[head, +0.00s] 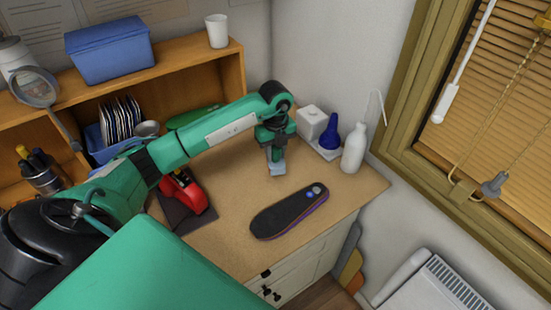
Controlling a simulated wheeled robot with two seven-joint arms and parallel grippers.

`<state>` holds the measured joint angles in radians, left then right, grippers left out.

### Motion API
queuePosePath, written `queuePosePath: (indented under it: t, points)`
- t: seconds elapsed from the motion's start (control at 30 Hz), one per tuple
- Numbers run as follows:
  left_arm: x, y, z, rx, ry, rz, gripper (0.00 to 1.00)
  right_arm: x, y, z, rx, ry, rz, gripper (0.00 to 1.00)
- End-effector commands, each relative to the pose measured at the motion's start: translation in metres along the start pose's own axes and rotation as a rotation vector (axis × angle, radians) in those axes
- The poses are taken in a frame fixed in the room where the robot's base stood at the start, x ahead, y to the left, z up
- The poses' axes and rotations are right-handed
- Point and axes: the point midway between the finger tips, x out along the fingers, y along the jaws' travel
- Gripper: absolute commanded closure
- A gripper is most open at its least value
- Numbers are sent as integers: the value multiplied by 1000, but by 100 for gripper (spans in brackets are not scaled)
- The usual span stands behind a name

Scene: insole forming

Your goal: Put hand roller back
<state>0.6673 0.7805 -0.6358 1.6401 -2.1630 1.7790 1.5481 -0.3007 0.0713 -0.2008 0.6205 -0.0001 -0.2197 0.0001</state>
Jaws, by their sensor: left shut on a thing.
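My left gripper (277,161) is above the bench, left of the white bottle and beyond the insole. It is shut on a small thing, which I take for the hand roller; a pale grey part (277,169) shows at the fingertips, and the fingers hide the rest. I cannot tell whether it touches the bench. A dark insole (289,211) with a purple edge lies flat near the bench's front edge. My right gripper is not in view.
A white bottle (353,149), a blue bulb-shaped thing (329,134) and a white block (311,122) stand at the back right. A red tool (184,191) lies on a dark mat at left. A wooden shelf (232,72) stands behind. Bare bench (234,208) lies between mat and insole.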

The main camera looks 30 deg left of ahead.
Motion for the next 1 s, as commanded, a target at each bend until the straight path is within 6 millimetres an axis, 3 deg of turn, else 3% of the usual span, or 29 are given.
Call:
queuePosePath:
  t: [0.3,0.83,0.9,1.0]
  points:
    - [38,0,0,0,1,0,88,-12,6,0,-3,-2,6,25]
    - [49,1,0,1,1,2,88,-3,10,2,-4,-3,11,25]
    - [52,1,-1,1,1,4,94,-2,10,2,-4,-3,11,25]
    - [54,2,-1,1,3,6,94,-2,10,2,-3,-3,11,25]
